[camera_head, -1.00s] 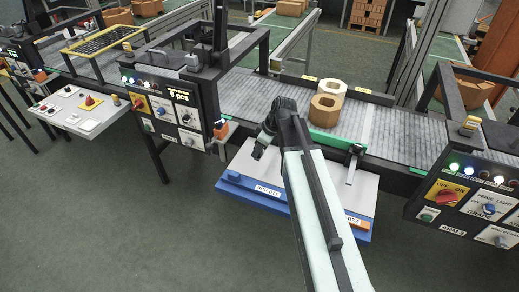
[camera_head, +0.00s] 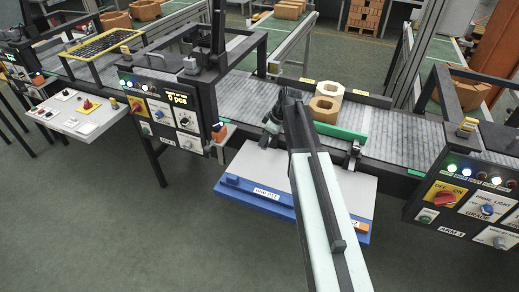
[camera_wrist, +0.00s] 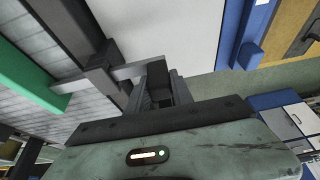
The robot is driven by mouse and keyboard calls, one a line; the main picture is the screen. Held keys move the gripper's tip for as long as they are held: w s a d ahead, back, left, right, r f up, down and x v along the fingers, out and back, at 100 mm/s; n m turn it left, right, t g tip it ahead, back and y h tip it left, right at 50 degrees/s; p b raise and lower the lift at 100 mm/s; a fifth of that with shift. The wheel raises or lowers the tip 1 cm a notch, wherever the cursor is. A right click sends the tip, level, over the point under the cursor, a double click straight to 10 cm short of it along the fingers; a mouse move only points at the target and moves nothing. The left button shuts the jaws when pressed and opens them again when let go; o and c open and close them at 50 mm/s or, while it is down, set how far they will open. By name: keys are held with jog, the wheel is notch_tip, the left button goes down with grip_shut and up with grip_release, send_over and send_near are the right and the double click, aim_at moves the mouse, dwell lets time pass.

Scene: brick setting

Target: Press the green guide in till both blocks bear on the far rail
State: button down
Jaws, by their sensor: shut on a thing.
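The green guide (camera_head: 342,131) lies along the belt on the near side of the blocks; it also shows in the wrist view (camera_wrist: 35,75). A tan block (camera_head: 324,116) with a round hole stands just beyond it. A paler cream block (camera_head: 333,87) stands behind the tan one, close to the far rail (camera_head: 368,98). I cannot tell whether the blocks touch each other, the guide or the rail. My gripper (camera_head: 267,139) is at the belt's near edge. In the wrist view its jaws (camera_wrist: 160,88) are shut on the guide's grey rod (camera_wrist: 142,70).
A pale table with a blue front edge (camera_head: 262,197) lies below the arm. Control panels stand left (camera_head: 165,112) and right (camera_head: 468,205) of this belt section. A dark clamp (camera_head: 355,149) sits on the near rail. The belt right of the blocks is clear.

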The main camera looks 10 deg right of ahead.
jog(key=w+d, duration=0.1)
jog(key=w, duration=0.1)
jog(key=w+d, duration=0.1)
jog(key=shift+w+d, duration=0.4)
jog(key=c, duration=1.1)
grip_release()
jog(key=shift+s+r, duration=0.1)
jog(key=shift+r+p, duration=0.3)
jog(key=shift+p, duration=0.1)
jog(key=p+v, duration=0.6)
jog(key=v, duration=0.1)
jog(key=shift+s+d, duration=0.1)
jog(key=shift+d, duration=0.05)
